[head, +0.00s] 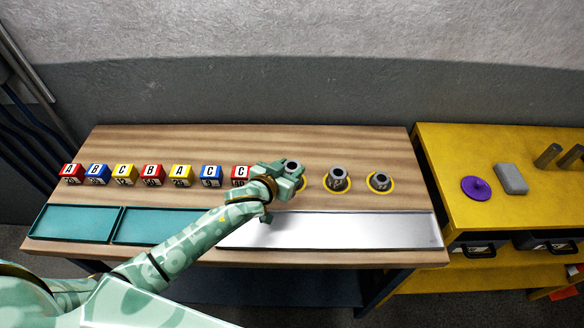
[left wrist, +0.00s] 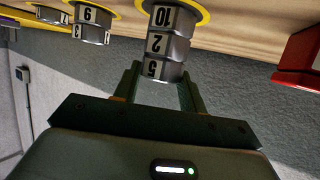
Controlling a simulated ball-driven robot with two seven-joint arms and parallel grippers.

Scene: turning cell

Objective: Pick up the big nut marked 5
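The big nut marked 5 (left wrist: 155,70) is the outermost of a grey stack in the left wrist view, which shows the bench upside down. A nut marked 2 (left wrist: 158,45) and one marked 10 (left wrist: 164,18) lie between it and the bench. My left gripper (left wrist: 160,88) is open, with one finger on each side of the nut marked 5. I cannot tell whether the fingers touch it. In the head view my left gripper (head: 292,174) covers most of this stack; its top (head: 293,165) shows. My right gripper is not in view.
Two more nut stacks (head: 337,179) (head: 380,181) stand in yellow rings to the right. Several lettered blocks (head: 153,174) stand in a row to the left. Teal trays (head: 75,238) and a silver tray (head: 390,230) lie in front. A yellow bench (head: 470,215) adjoins.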

